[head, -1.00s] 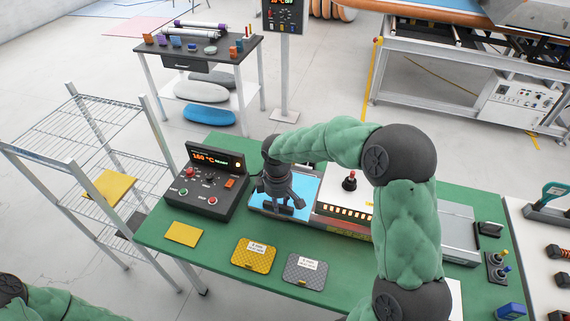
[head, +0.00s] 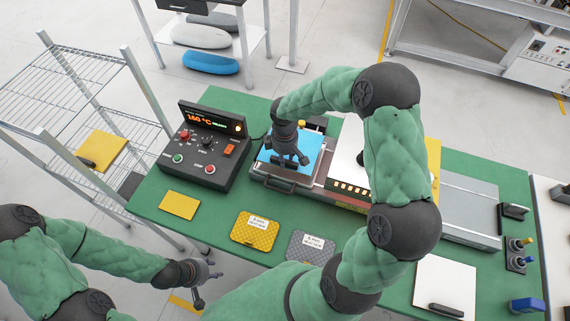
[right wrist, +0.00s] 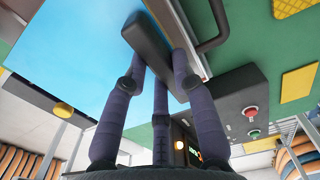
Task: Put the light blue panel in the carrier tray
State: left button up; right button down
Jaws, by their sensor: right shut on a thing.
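The light blue panel (head: 312,150) is a flat square with a dark bar handle. It lies over the carrier tray (head: 262,179), a grey-brown tray with a front handle left of the white press; I cannot tell whether it rests in the tray or hovers just above. My right gripper (head: 290,162) is over the panel, shut on its handle, hiding part of the panel. In the right wrist view the fingers close on the dark handle (right wrist: 148,38), with the blue surface (right wrist: 75,60) beside it. My left gripper (head: 207,287) is open and empty off the table's front left edge.
A control box (head: 208,150) stands left of the tray. A yellow plate (head: 179,205), a yellow textured pad (head: 255,231) and a grey pad (head: 311,246) lie in front. The white press (head: 348,160) is close on the right. A wire shelf (head: 60,110) stands at left.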

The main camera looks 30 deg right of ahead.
notch_tip(320, 180, down, 4)
jog(key=shift+r+b, duration=0.1)
jog(key=shift+b, duration=0.2)
jog(key=shift+f, duration=0.3)
jog(key=c, duration=1)
grip_release()
jog(key=shift+f, duration=0.15)
